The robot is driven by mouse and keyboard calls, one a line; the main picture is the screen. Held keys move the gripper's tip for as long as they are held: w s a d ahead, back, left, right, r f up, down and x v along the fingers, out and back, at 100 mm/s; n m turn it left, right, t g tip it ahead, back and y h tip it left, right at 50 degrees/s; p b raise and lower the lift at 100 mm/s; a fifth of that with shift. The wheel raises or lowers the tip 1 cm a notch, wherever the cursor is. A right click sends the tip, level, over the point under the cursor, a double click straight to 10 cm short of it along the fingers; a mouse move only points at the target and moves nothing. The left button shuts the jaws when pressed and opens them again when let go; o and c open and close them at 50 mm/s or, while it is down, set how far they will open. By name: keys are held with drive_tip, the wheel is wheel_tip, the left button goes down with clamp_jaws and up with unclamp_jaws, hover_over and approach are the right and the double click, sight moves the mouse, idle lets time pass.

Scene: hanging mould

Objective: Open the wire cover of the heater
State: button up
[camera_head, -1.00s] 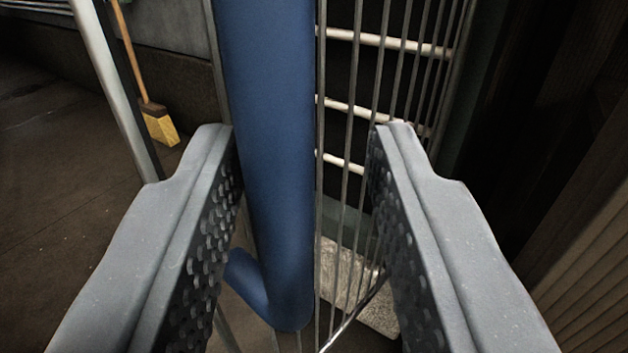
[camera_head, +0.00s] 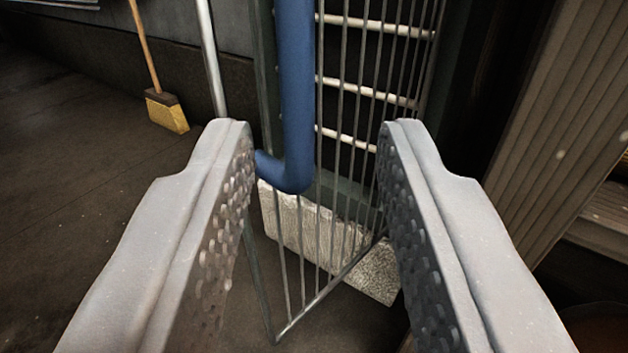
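My gripper (camera_head: 315,130) is open, with its two grey fingers wide apart and nothing held between them. The blue handle (camera_head: 297,90) of the wire cover stands upright beyond the fingertips, in the gap and nearer the left finger. Its lower end bends left, close to the left fingertip; I cannot tell whether they touch. The wire cover (camera_head: 318,240) is a frame of thin metal bars that stands out at an angle from the heater. Behind it the heater (camera_head: 350,60) shows a dark inside with pale horizontal tubes. The cover's top is out of view.
A pale stone slab (camera_head: 345,250) lies on the floor below the heater. A broom (camera_head: 165,108) and a thin metal pole (camera_head: 211,60) stand at the left. A ribbed panel (camera_head: 570,110) is close on the right. The floor at the left is clear.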

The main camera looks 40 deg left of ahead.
drive_tip(key=p+v, duration=0.6)
drive_tip(key=p, duration=0.2)
idle(0.7)
drive_tip(key=shift+s, duration=0.15)
